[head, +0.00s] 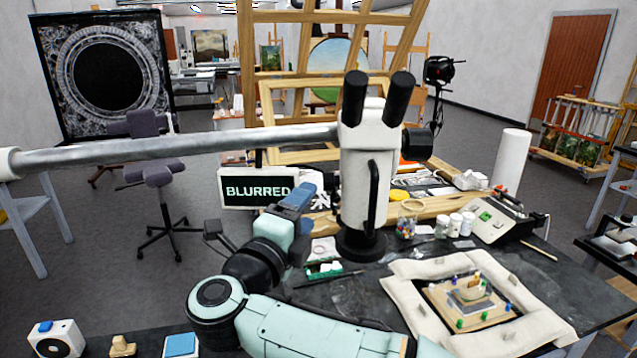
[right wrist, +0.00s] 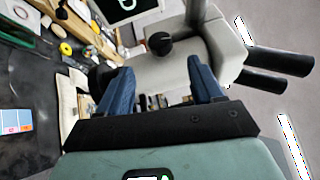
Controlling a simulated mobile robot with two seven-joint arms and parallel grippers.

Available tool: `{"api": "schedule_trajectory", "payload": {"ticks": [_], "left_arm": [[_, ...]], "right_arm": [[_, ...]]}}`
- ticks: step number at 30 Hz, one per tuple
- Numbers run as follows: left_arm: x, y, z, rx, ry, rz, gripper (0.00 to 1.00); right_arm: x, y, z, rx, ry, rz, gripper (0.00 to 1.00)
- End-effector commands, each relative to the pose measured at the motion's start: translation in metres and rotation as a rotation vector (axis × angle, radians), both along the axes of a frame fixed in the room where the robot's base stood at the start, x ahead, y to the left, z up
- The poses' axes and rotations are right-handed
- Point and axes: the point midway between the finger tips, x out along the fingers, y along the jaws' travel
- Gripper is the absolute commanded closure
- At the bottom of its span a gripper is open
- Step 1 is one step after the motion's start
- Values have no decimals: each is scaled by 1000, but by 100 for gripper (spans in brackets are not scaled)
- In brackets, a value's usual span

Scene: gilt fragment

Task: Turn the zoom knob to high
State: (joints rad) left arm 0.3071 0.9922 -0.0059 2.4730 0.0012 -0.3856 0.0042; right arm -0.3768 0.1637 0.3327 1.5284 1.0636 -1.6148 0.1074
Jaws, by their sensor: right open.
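The white stereo microscope (head: 362,190) with two black eyepieces stands on the dark bench on a round black base. A black knob (head: 417,144) sticks out from the right of its head. In the right wrist view a round black knob (right wrist: 160,43) shows on the white microscope body (right wrist: 150,75), beyond the fingertips; I cannot read its setting. My right gripper (head: 303,190) is left of the microscope, blue fingers toward it. In the right wrist view it (right wrist: 160,66) is open and empty, apart from the knob. A small screen (head: 258,190) reads BLURRED. My left gripper is out of view.
A long grey boom (head: 180,148) runs left from the microscope head. A padded frame (head: 405,300) holding a gilt fragment (head: 468,292) lies at the front right. Small jars (head: 455,225) and a green tray (head: 325,270) stand near the base. A wooden easel rises behind.

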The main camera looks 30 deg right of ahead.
Motion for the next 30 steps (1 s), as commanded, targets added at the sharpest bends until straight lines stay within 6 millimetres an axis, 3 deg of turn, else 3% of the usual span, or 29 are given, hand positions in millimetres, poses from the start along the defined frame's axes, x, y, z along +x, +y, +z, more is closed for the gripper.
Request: {"api": "schedule_trajectory", "payload": {"ticks": [6,12,25,30], "left_arm": [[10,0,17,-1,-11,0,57],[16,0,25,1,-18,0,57],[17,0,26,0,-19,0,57],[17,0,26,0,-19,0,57]], "right_arm": [[28,-38,8,0,-2,-5,34],[45,-58,9,0,-1,-2,34],[51,-65,8,0,-1,1,34],[51,-65,8,1,-1,0,89]]}}
